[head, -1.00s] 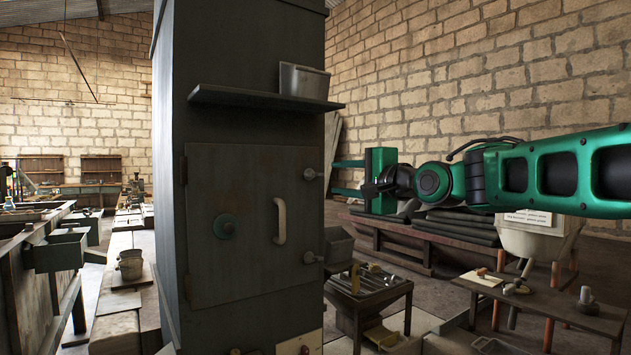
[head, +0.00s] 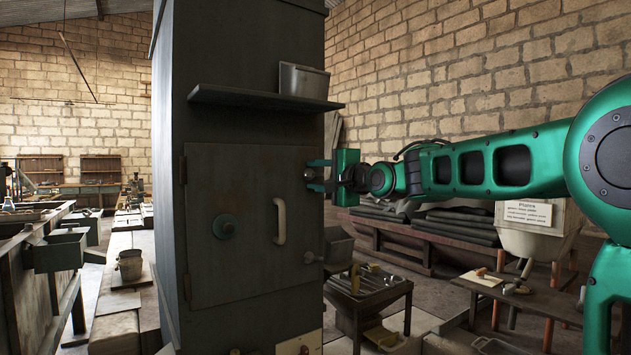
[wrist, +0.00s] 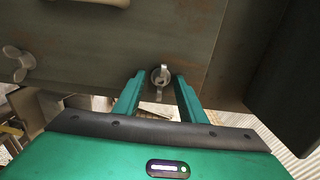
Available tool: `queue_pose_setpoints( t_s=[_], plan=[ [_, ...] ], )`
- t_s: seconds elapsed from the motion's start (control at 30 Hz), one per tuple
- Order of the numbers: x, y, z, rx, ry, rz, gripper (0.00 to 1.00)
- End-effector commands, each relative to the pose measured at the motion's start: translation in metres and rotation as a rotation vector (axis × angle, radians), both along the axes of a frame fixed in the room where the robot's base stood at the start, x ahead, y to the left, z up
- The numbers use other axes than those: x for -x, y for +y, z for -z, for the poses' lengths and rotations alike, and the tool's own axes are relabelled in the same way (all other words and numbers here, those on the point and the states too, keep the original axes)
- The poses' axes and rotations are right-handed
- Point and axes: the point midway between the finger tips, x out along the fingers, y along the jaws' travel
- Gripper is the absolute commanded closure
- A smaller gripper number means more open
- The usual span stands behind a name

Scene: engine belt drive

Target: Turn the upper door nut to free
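The dark grey cabinet door (head: 245,185) is closed. The upper door nut, a light metal wing nut (wrist: 161,76), sits at the door's right edge. In the wrist view its wings point up and down in the picture. My gripper (wrist: 160,78) is open, its two green fingers on either side of the nut, with a visible gap to each finger. In the head view my gripper (head: 318,175) reaches in from the right and mostly hides the upper nut. The lower door nut (head: 313,258) is clear of it and also shows in the wrist view (wrist: 17,63).
A shelf (head: 262,97) with a metal bin (head: 304,82) juts out above. A small tool table (head: 368,292) stands below right.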

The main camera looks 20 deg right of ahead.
Motion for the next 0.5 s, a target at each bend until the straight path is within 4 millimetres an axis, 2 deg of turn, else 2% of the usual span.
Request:
queue_pose_setpoints(
  t_s=[0.13,0.27,0.3,0.37,0.5],
  plan=[
    [0.0001,0.0001,0.0001,0.0,0.0,0.0,0.65],
    [0.0001,0.0001,0.0002,0.0,0.0,0.0,0.96],
    [0.0001,0.0001,0.0003,0.0,0.001,0.0,1.0],
    [0.0,-0.0048,0.0005,0.0,0.001,0.002,1.0],
    [0.0,-0.0018,0.001,0.005,0.0,0.001,1.0]
  ],
)
